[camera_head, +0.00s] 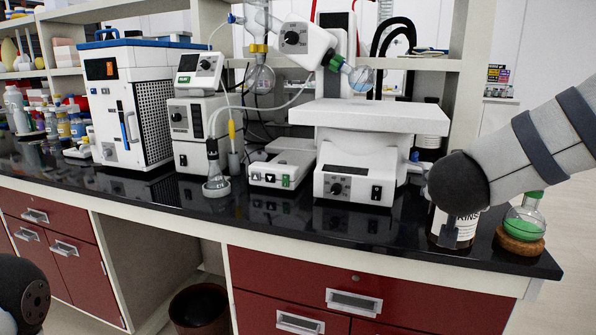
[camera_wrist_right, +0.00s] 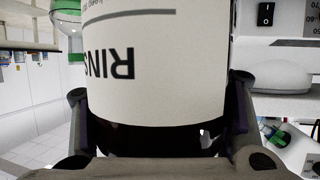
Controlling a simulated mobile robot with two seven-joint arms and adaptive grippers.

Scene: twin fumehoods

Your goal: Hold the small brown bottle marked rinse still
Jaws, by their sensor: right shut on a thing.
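The rinse bottle (camera_head: 466,230) stands on the black bench top near its right front corner. Its body looks dark, with a white label reading RINS in part. My right arm and wrist hide its top and much of its left side. In the right wrist view the bottle (camera_wrist_right: 150,50) fills the middle, with the label upside down. My right gripper (camera_wrist_right: 158,92) is shut on it, one finger on each side. The bottle looks upright and appears to rest on the bench. My left gripper is out of view; only a dark part of my left arm shows at lower left.
A round flask of green liquid (camera_head: 526,214) on a cork ring (camera_head: 520,242) stands close right of the bottle, near the bench edge. A white device with a flat plate (camera_head: 368,120) stands to the left. Bare black bench top (camera_head: 290,218) lies in front of the devices.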

